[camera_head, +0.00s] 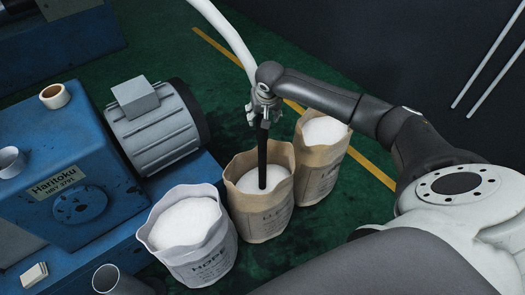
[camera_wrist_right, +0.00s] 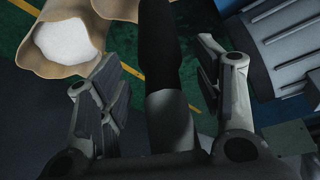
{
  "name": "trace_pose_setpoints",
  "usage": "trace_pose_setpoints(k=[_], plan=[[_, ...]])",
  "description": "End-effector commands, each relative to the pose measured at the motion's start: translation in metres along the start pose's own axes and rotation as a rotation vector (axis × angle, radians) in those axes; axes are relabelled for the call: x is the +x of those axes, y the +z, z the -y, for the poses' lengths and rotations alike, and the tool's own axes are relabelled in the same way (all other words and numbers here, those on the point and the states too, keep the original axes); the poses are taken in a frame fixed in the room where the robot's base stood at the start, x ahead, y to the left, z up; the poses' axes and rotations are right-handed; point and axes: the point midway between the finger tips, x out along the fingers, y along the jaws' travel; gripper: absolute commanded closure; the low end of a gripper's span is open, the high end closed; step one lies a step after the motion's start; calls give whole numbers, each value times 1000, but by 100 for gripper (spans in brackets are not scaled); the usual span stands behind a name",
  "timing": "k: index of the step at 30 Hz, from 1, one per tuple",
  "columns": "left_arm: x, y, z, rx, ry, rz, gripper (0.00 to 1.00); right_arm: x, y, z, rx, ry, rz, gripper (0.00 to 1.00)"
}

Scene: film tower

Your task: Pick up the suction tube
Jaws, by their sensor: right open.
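The suction tube has a white hose (camera_head: 232,38) that comes down from the top of the head view and a black lower pipe (camera_head: 263,160) that stands upright in the middle bag (camera_head: 262,222) of white granules. My right gripper (camera_head: 262,108) is at the tube, near where hose and pipe meet. In the right wrist view the tube (camera_wrist_right: 160,55) runs between the two open fingers, with gaps visible on both sides. The pipe's lower tip is hidden in the granules. My left gripper is not in view.
One white bag (camera_head: 193,262) stands at the front left of the middle bag and a brown bag (camera_head: 318,180) at its right. A blue machine (camera_head: 95,165) with a grey motor (camera_head: 152,128) is on the left. Green floor (camera_head: 235,60) lies behind the bags.

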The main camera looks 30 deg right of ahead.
Motion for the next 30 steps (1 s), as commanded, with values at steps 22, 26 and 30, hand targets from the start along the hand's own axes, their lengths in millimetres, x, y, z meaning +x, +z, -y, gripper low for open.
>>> trace_pose_setpoints(k=[22,26,30], plan=[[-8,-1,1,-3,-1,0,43,47,-2,0,-1,1,0,49],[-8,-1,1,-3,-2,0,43,47,-2,0,-1,1,0,65],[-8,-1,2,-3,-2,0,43,47,-2,0,-1,1,0,83]])
